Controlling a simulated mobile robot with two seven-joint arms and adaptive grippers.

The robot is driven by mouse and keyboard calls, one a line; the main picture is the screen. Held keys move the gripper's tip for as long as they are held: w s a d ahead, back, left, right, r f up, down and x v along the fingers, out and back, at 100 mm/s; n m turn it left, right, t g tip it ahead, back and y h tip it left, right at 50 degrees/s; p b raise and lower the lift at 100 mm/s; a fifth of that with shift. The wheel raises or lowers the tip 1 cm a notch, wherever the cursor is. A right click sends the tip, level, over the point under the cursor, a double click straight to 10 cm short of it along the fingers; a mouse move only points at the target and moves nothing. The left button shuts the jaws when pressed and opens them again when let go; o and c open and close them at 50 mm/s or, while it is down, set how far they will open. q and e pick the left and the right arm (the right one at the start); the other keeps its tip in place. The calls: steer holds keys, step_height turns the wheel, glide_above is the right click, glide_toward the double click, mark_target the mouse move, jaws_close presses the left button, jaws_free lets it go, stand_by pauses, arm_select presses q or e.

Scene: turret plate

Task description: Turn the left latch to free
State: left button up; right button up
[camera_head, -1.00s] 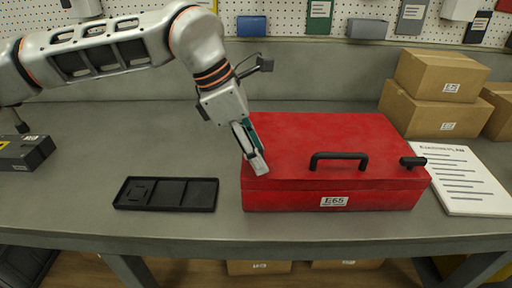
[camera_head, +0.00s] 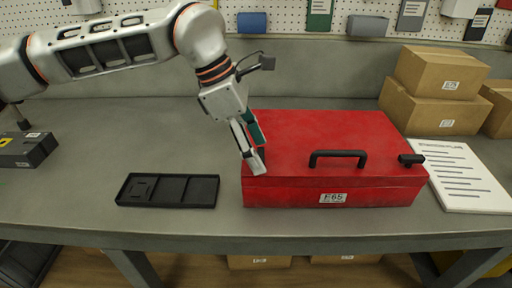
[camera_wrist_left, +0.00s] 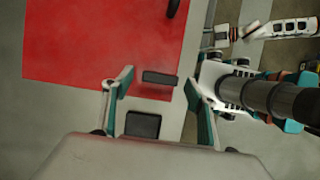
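The red case (camera_head: 330,135) lies closed on the bench, with a black handle (camera_head: 338,154) near its front edge. The right latch (camera_head: 411,159) is a short black bar at the front right, lying roughly along that edge. My left gripper (camera_head: 257,166) is at the case's front left corner and mostly hides that latch in the head view. In the wrist view its open fingers stand either side of the latch, with gaps visible.
A black compartment tray (camera_head: 168,190) lies left of the case. Printed sheets (camera_head: 459,178) lie at its right, with cardboard boxes (camera_head: 440,75) behind them. A dark box (camera_head: 27,150) stands at the far left. The bench between is clear.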

arm_select(q)
steer(key=v, duration=1.2)
steer(key=shift+f, duration=0.1)
